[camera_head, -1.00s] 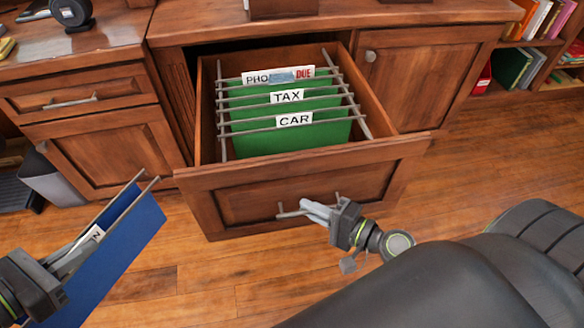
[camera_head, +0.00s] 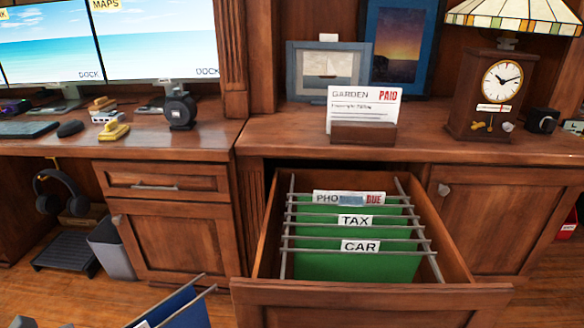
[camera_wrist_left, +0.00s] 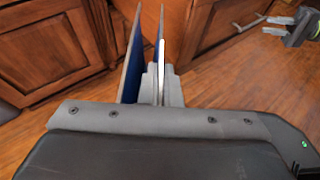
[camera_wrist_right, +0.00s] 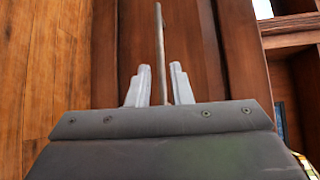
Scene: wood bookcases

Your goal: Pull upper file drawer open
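The file drawer (camera_head: 370,292) is pulled out and shows hanging green folders (camera_head: 355,265) labelled PHO, TAX and CAR on metal rails. Its bar handle is below the head view; it shows in the left wrist view (camera_wrist_left: 250,21). My right gripper (camera_wrist_right: 160,85) has its fingers apart, with the handle bar (camera_wrist_right: 160,45) seen between them; I cannot tell if they touch it. This gripper also shows beside the handle in the left wrist view (camera_wrist_left: 276,25). My left gripper (camera_wrist_left: 160,85) is shut on a blue folder (camera_wrist_left: 132,65), whose top shows in the head view (camera_head: 185,308).
A GARDEN paper marked PAID (camera_head: 362,110) stands in a wooden holder (camera_head: 362,133) on the cabinet top. A clock (camera_head: 490,95) stands to its right. Left are a closed shallow drawer (camera_head: 165,183), a cabinet door (camera_head: 180,240) and a waste bin (camera_head: 112,248).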

